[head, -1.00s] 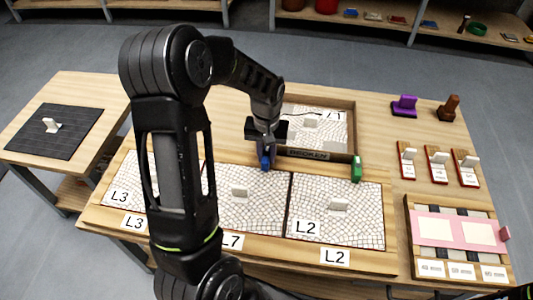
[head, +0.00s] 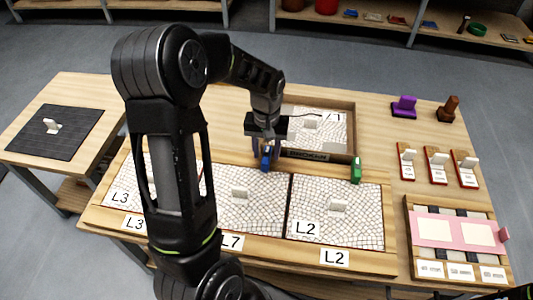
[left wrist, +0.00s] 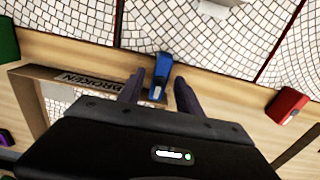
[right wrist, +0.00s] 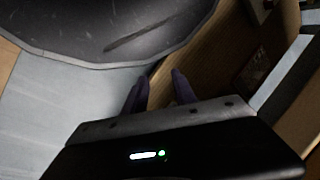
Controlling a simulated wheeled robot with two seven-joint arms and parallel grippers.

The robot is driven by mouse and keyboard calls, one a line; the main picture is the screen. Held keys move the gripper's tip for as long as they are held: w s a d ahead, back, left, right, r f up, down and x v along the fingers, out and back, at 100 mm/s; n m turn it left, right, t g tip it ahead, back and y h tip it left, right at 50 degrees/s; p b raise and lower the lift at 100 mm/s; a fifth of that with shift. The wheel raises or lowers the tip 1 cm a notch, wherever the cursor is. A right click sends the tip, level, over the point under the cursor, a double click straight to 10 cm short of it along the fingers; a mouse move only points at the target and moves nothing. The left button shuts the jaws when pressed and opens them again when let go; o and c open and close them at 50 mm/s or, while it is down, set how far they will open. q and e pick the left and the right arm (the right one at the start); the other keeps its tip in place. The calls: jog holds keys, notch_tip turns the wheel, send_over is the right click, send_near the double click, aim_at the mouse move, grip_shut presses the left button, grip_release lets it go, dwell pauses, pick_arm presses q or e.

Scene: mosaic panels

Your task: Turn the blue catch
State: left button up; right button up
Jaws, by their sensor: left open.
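The blue catch (head: 266,157) sits on the wooden rail at the top edge of the middle mosaic panel. In the left wrist view the blue catch (left wrist: 160,72) lies between and just ahead of the fingertips. My left gripper (head: 266,146) is open, with its fingers on either side of the near end of the catch; whether they touch it I cannot tell. In the left wrist view the left gripper (left wrist: 158,88) points at the catch. My right gripper (right wrist: 157,82) shows only in its own wrist view, its two fingers apart and nothing between them.
A green catch (head: 356,170) stands to the right on the rail, and a red catch (left wrist: 288,105) shows in the left wrist view. Panels labelled L3, L7 and L2 (head: 330,230) lie along the front. A tray (head: 352,118) marked BROKEN stands behind the rail.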

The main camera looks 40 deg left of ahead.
aim_at(267, 155)
pick_arm(q)
notch_tip(267, 155, up, 6)
jog(key=shift+f+p, duration=0.15)
jog(key=shift+p, duration=0.35)
jog(key=shift+s+d, duration=0.1)
